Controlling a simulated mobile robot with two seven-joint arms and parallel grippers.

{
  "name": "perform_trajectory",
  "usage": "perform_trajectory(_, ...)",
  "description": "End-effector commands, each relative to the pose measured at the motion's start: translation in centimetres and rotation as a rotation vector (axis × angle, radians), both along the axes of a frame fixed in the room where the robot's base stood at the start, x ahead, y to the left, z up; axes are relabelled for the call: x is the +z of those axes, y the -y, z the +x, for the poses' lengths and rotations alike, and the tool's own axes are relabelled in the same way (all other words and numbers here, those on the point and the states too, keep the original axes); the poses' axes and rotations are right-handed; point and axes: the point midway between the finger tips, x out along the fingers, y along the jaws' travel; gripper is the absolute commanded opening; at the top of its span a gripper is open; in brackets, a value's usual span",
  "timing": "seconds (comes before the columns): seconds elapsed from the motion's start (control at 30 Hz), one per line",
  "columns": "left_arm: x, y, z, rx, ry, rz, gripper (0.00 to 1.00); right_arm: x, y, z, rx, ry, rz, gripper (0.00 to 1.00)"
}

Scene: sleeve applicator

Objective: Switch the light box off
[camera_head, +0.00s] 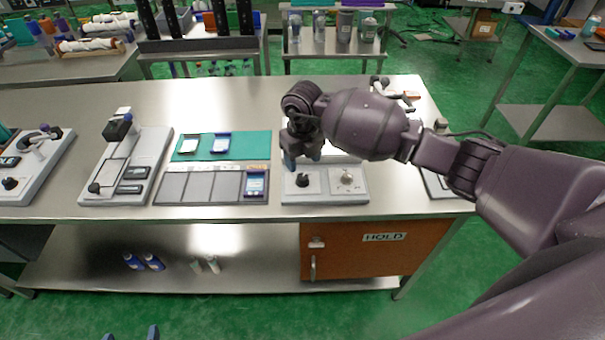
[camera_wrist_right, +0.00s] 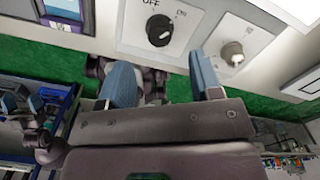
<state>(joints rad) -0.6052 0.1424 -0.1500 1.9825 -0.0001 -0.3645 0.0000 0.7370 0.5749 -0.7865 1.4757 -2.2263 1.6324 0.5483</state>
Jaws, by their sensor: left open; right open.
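The light box (camera_head: 325,197) appears to be the pale unit near the front edge of the bench; my right arm covers its back part. Its front carries a black rotary knob (camera_head: 303,180) and, to the right, a white plate with a small metal control (camera_head: 347,177). The right wrist view shows the knob (camera_wrist_right: 159,31) beside OFF and ON lettering, and the control (camera_wrist_right: 232,52). I cannot tell the knob's setting. My right gripper (camera_head: 303,161) is open just above and behind the knob, apart from it; its fingers (camera_wrist_right: 163,78) show empty. My left gripper (camera_head: 131,335) is open at the bottom edge, below the bench.
A grey panelled tray (camera_head: 212,202) with a blue-white item lies left of the box, with a green mat (camera_head: 190,156) behind it. A white fixture (camera_head: 155,165) stands further left. An orange HOLD cabinet (camera_head: 372,262) is below. The bench's back left is clear.

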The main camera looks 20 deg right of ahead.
Motion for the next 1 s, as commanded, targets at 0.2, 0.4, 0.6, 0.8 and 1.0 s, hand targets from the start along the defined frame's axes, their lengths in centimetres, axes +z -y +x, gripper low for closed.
perform_trajectory(0.2, 0.2, 0.0, 0.0, 0.0, -0.001, 0.0, 0.84, -3.7, 0.0, -0.1, -0.001, -0.002, 0.001, 0.59)
perform_trajectory(0.4, 0.2, 0.0, -0.1, 0.0, -0.003, 0.0, 0.84, -5.8, 0.0, 0.0, -0.001, 0.0, 0.002, 0.59)
perform_trajectory(0.6, 0.1, 0.0, -0.1, 0.0, -0.004, 0.0, 0.84, -6.4, 0.0, 0.0, 0.001, 0.001, 0.001, 0.59)
perform_trajectory(0.8, 0.1, 0.0, -0.2, 0.001, -0.006, -0.001, 0.84, -6.4, 0.0, 0.0, 0.001, 0.001, 0.001, 0.59)
perform_trajectory(1.0, 0.1, 0.0, -0.2, 0.001, -0.006, -0.001, 0.84, -6.4, 0.0, 0.0, 0.001, 0.001, 0.001, 0.31)
